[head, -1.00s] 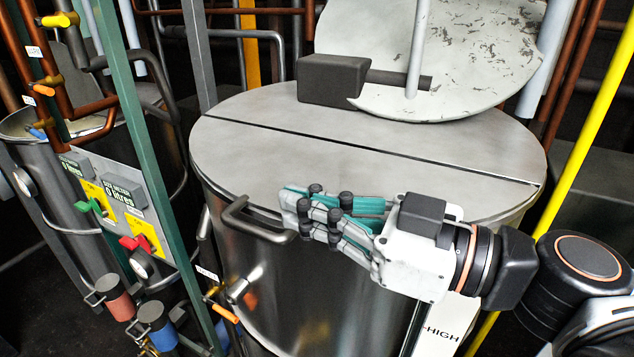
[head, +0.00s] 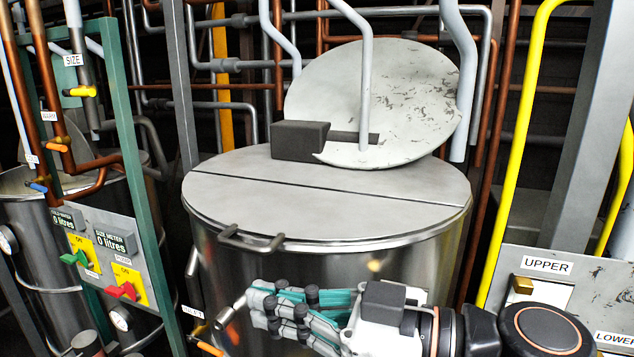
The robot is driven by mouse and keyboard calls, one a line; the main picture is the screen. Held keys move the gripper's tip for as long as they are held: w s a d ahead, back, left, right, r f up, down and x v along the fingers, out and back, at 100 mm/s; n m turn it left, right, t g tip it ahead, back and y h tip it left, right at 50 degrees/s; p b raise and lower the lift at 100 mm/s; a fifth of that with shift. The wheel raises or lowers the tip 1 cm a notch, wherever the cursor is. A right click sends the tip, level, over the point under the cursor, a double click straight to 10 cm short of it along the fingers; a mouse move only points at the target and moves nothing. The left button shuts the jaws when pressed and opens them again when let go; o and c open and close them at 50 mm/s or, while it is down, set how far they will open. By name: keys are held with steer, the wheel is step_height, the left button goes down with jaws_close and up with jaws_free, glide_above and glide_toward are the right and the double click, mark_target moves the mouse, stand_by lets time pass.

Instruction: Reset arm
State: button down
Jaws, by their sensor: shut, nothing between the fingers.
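My gripper (head: 262,308) is in the lower middle of the head view, pointing left, with its grey and teal fingers together and nothing seen between them. It is in front of the large steel vat (head: 325,262), below the vat's rim. The vat's flat lid (head: 330,200) lies closed, with a dark seam across it. The lid's bar handle (head: 250,238) is at the front left, above my gripper and apart from it in the picture. Part of the vat's front is hidden behind my gripper.
At right stand a yellow pipe (head: 515,160) and a panel labelled UPPER (head: 546,266). A round scratched plate (head: 385,100) stands behind the lid.

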steer(key=w+d+f+m+h+b, duration=0.1)
steer(key=d+f+m+h+b, duration=0.15)
steer(key=f, duration=0.55)
steer(key=w+d+f+m+h+b, duration=0.1)
steer(key=f+h+b, duration=0.1)
steer(key=f+b, duration=0.35)
steer(key=w+d+f+m+h+b, duration=0.1)
steer(key=d+f+m+h+b, duration=0.4)
steer(key=d+f, duration=0.5)
steer(key=w+d+f+m+t+h+b, duration=0.1)
steer(key=w+d+f+m+h+b, duration=0.1)
steer(key=d+f+m+h+b, duration=0.4)
steer(key=d+f+b, duration=0.2)
steer(key=d+f, duration=0.3)
steer(key=f, duration=0.7)
steer(key=shift+f, duration=0.15)
steer(key=shift+h, duration=0.25)
